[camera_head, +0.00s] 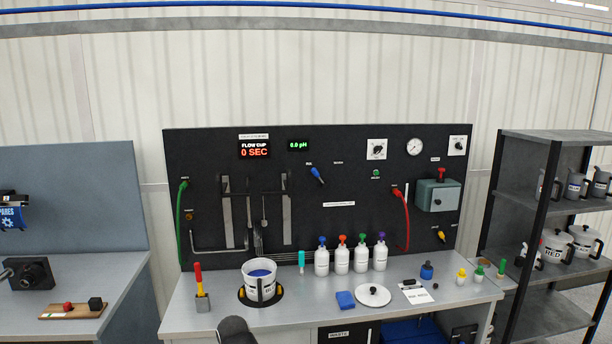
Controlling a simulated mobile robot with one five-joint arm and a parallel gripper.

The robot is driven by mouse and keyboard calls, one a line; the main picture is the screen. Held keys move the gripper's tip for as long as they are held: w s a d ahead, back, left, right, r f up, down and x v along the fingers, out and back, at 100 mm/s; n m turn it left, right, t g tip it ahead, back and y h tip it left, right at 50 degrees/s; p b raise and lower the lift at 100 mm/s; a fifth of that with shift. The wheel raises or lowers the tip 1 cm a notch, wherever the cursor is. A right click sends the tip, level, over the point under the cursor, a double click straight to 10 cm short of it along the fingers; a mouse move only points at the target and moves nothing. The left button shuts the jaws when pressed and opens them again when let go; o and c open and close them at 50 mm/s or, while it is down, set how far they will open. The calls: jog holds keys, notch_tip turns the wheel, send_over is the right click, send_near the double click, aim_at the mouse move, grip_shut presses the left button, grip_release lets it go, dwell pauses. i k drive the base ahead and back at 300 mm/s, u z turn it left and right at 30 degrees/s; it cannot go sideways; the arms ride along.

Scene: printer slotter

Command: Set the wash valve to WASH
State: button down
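I cannot tell from the lettering which one is the wash valve. My gripper is not seen. A dark rounded shape at the bottom edge may be part of my arm.
The grey bench (300,313) holds a white pot (262,288) of blue liquid, several white bottles (341,260) and a white lid (373,295). A red hose (405,215) hangs between the two valves. A shelf rack (545,220) stands at right.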

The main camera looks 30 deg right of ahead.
aim_at(324, 186)
jog(key=u, duration=0.05)
jog(key=i, duration=0.95)
jog(key=z, duration=0.1)
